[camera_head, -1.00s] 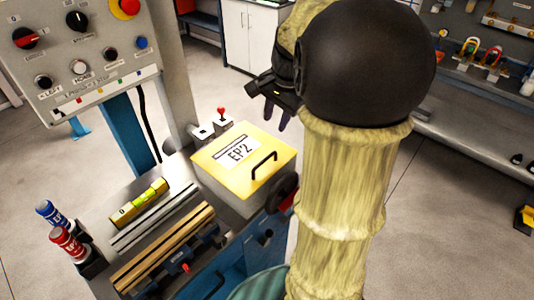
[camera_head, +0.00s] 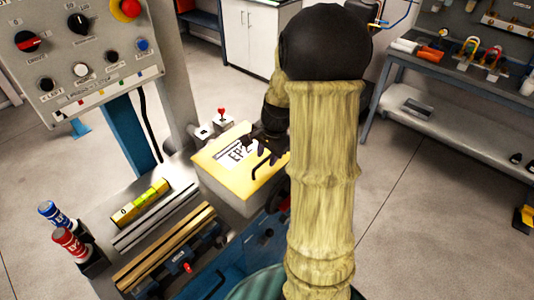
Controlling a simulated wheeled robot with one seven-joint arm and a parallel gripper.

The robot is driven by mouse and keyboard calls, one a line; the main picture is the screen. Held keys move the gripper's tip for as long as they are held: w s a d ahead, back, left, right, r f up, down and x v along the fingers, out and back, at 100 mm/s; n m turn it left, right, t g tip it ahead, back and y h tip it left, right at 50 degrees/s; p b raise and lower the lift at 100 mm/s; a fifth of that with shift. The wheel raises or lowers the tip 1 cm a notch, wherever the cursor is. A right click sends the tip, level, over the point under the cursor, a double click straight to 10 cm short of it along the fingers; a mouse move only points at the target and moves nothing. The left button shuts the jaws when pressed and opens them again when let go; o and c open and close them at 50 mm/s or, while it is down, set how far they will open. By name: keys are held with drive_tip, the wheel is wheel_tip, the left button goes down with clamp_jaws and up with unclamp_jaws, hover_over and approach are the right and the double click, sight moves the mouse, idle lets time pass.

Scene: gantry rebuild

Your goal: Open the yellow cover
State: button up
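The yellow cover (camera_head: 216,169) lies flat and closed on a grey box (camera_head: 226,198) at the middle of the machine bench. It carries a white label, now partly hidden, and a black bar handle (camera_head: 261,165) near its front right edge. My gripper (camera_head: 262,150) is over the right part of the cover, close to the handle. Its dark fingers look spread, with no object seen between them. I cannot tell whether a finger touches the handle. My arm hides the cover's right corner.
A control panel (camera_head: 92,50) with knobs stands at the upper left. A small red-tipped lever (camera_head: 221,113) is behind the box. A workbench (camera_head: 440,70) stands at the right.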

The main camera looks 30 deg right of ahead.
drive_tip(key=shift+c, duration=0.4)
clamp_jaws()
drive_tip(key=shift+r, duration=0.1)
